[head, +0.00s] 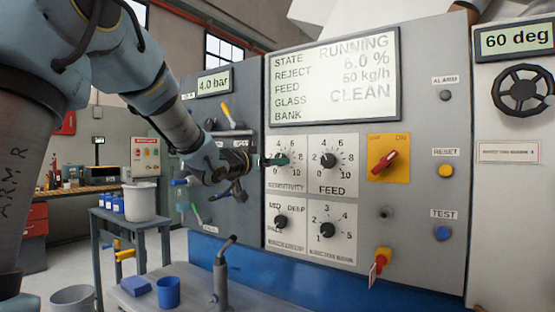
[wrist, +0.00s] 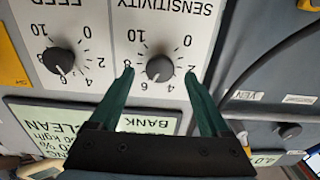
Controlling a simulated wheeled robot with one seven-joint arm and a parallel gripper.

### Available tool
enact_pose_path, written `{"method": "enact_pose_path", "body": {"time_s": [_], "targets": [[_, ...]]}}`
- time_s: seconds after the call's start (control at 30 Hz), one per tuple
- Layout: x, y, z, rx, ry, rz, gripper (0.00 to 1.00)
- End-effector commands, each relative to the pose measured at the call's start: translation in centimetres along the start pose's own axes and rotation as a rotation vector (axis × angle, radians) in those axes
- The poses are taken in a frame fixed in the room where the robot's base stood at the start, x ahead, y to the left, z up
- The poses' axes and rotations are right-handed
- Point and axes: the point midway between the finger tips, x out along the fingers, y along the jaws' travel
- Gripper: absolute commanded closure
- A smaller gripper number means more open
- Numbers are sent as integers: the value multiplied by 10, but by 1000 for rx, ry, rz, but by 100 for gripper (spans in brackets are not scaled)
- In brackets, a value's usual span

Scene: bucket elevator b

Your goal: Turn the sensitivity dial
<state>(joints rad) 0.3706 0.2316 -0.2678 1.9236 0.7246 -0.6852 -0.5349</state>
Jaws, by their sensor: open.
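The sensitivity dial (wrist: 160,67) is a dark round knob on a white scale plate, seen upside down in the wrist view. Its pale mark appears to point toward the 6. My gripper (wrist: 160,74) is open, with one green finger to each side of the dial. I see gaps between the fingers and the knob; how deep they reach is unclear.
The feed dial (head: 328,160) is just right of it, with two more dials below. A red switch (head: 389,160) sits further right. The display (head: 335,78) reads RUNNING, reject 6.0 %, feed 50 kg/h, glass CLEAN. A cable (wrist: 265,58) runs beside the plate in the wrist view.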

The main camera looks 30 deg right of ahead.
Motion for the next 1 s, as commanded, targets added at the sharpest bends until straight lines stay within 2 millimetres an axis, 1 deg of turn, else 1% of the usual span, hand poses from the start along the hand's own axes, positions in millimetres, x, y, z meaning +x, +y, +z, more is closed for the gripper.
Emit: {"method": "enact_pose_path", "body": {"time_s": [0.03, 0.1, 0.2, 0.33, 0.57, 0.6, 1.0], "targets": [[9, 1, -1, -1, -1, 2, 19], [18, 1, -1, -1, 0, 2, 19], [27, 0, -1, 0, 0, 0, 19], [32, 0, 0, 0, -1, 0, 19], [33, 0, 1, 0, -1, -1, 19], [33, 0, 0, 0, -1, -1, 21], [33, 0, 0, 1, -1, -1, 66]]}}
